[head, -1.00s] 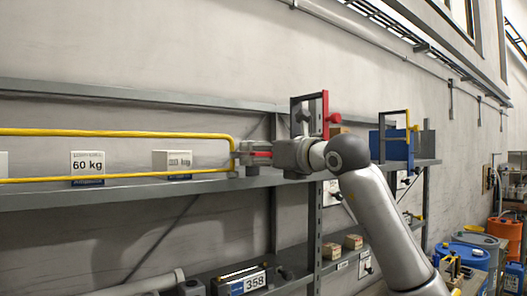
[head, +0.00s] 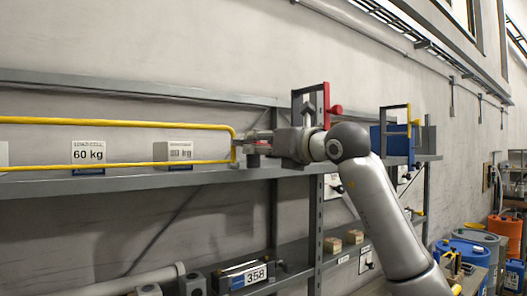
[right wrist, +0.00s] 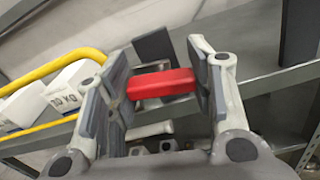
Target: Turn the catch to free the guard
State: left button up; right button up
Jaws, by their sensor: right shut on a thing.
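The yellow guard (head: 120,121) is a long looped bar across the front of the upper shelf in the head view. Its rounded right end is beside my right gripper (head: 262,144). Part of the guard also shows at the left of the right wrist view (right wrist: 50,70). The catch (right wrist: 160,84) is a short red bar between the two finger pads in the right wrist view, and my right gripper is shut on it. My left gripper is not in view.
Labelled white boxes, one marked 60 kg (head: 88,153), stand behind the guard on the grey shelf (head: 130,184). A red upright with a knob (head: 327,103) and a blue box (head: 395,146) are to the right. A 358 box (head: 243,275) sits below.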

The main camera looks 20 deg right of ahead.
jog(key=m+b, duration=0.2)
jog(key=m, duration=0.1)
jog(key=shift+f+m+b, duration=0.15)
jog(key=shift+m+b, duration=0.15)
jog(key=m+b, duration=0.2)
jog(key=m, duration=0.2)
jog(key=shift+d+m+b, duration=0.1)
jog(key=shift+m+b, duration=0.2)
jog(key=shift+b, duration=0.1)
jog(key=m+b, duration=0.2)
jog(key=m, duration=0.2)
jog(key=shift+f, duration=0.1)
jog(key=shift+m+b, duration=0.85)
jog(key=shift+m, duration=1.05)
jog(key=o, duration=1)
jog(key=shift+d, duration=0.15)
jog(key=shift+o, duration=0.2)
